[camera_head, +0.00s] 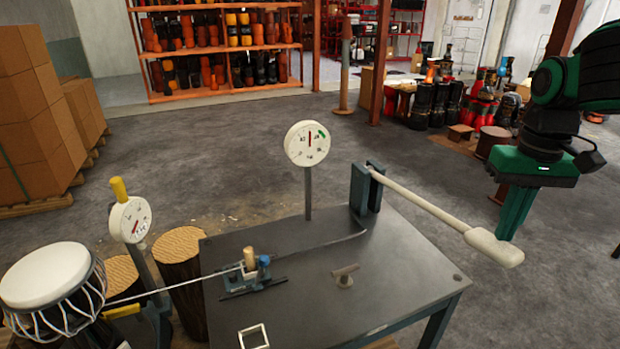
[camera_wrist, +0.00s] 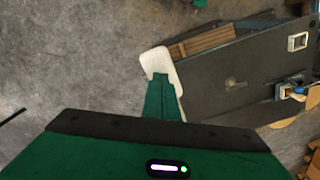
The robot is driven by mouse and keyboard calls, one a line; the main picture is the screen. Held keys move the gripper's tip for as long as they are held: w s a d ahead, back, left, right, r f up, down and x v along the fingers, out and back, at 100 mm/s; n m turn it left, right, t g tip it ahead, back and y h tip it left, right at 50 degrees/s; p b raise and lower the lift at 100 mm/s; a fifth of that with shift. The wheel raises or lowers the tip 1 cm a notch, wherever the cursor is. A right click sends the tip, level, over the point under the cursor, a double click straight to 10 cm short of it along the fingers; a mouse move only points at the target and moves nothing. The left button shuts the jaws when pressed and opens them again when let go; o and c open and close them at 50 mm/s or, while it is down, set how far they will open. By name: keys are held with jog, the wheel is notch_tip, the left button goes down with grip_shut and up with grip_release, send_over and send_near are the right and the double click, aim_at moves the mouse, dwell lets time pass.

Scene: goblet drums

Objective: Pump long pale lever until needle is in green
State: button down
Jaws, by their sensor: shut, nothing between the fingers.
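The long pale lever (camera_head: 425,204) runs from a dark blue-grey pivot bracket (camera_head: 366,188) on the metal table out past its right edge, sloping down to a thick cream handle (camera_head: 492,247). My gripper (camera_head: 508,236) is shut and empty, pointing down with its tips at the handle's far side; contact is hard to tell. In the wrist view the shut fingers (camera_wrist: 160,100) overlap the handle (camera_wrist: 158,62). The round white gauge (camera_head: 307,143) stands on a post behind the table. Its red needle (camera_head: 310,139) points nearly straight up, left of the green band (camera_head: 322,133).
The table (camera_head: 400,270) carries a small clamp (camera_head: 253,270) and a T-handle (camera_head: 345,275). A second gauge (camera_head: 131,219) and a drum (camera_head: 48,275) stand at left. Boxes (camera_head: 35,125) and drum shelves are farther back. Floor right of the table is clear.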

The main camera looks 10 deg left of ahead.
jog(key=shift+f, duration=8.75)
notch_tip(320, 180, up, 18)
jog(key=shift+s+d+f, duration=0.1)
jog(key=shift+s+f, duration=0.05)
jog(key=shift+f, duration=0.05)
jog(key=shift+r, duration=2.45)
jog(key=s+d+f+m, duration=0.3)
jog(key=s+d+f, duration=0.3)
jog(key=s, duration=0.5)
jog(key=s+d+f+m, duration=0.4)
jog(key=s+d+f, duration=0.2)
jog(key=s+d, duration=0.5)
jog(key=shift+s+f+m, duration=0.25)
jog(key=shift+f+m, duration=0.05)
jog(key=shift+f, duration=0.1)
